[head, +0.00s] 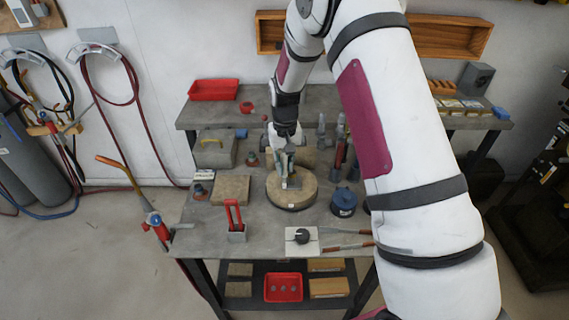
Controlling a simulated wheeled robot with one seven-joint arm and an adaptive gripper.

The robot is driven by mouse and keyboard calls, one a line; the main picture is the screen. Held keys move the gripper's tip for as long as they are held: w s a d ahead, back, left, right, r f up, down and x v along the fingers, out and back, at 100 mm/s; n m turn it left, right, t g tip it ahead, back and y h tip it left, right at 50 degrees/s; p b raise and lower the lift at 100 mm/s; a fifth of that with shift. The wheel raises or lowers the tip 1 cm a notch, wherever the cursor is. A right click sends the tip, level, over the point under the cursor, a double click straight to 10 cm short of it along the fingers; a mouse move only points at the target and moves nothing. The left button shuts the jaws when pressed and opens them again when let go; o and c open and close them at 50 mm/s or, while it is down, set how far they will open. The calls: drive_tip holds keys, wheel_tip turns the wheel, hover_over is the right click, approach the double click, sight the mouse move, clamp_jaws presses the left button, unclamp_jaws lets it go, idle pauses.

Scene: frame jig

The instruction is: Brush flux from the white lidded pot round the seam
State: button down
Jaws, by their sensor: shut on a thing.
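My gripper (286,168) points down over a round tan turntable (306,197) in the middle of the grey workbench. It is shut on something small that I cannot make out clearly. A small greyish upright piece stands at the turntable's middle, close below the fingers; whether they touch, I cannot tell. The seam itself is too small to see. I cannot clearly pick out a white lidded pot. A dark blue lidded pot (343,203) stands right of the turntable.
Thin rods (347,246) lie at the front right. A red-handled stand (235,226) and a tan block (231,189) are left of the turntable. A torch (157,227) hangs at the left edge. A red tray (214,90) is behind. My arm hides the right side.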

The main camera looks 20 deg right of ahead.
drive_tip(key=shift+w, duration=0.15)
drive_tip(key=w+b, duration=0.1)
drive_tip(key=w+d+b, duration=0.1)
drive_tip(key=w, duration=0.1)
drive_tip(key=w+b, duration=0.1)
drive_tip(key=shift+w+d+b, duration=0.2)
drive_tip(key=shift+d+b, duration=0.15)
drive_tip(key=shift+d, duration=0.05)
idle(0.4)
drive_tip(key=shift+s, duration=0.1)
drive_tip(key=shift+s+a+r+p, duration=0.1)
drive_tip(key=shift+s+a+p, duration=0.1)
drive_tip(key=shift+s+p, duration=0.25)
drive_tip(key=shift+s+a+r+p, duration=0.1)
drive_tip(key=shift+s+a+p, duration=0.1)
drive_tip(key=shift+s+p, duration=0.25)
drive_tip(key=shift+s+f, duration=0.1)
drive_tip(key=shift+s, duration=0.15)
drive_tip(key=shift+a, duration=0.1)
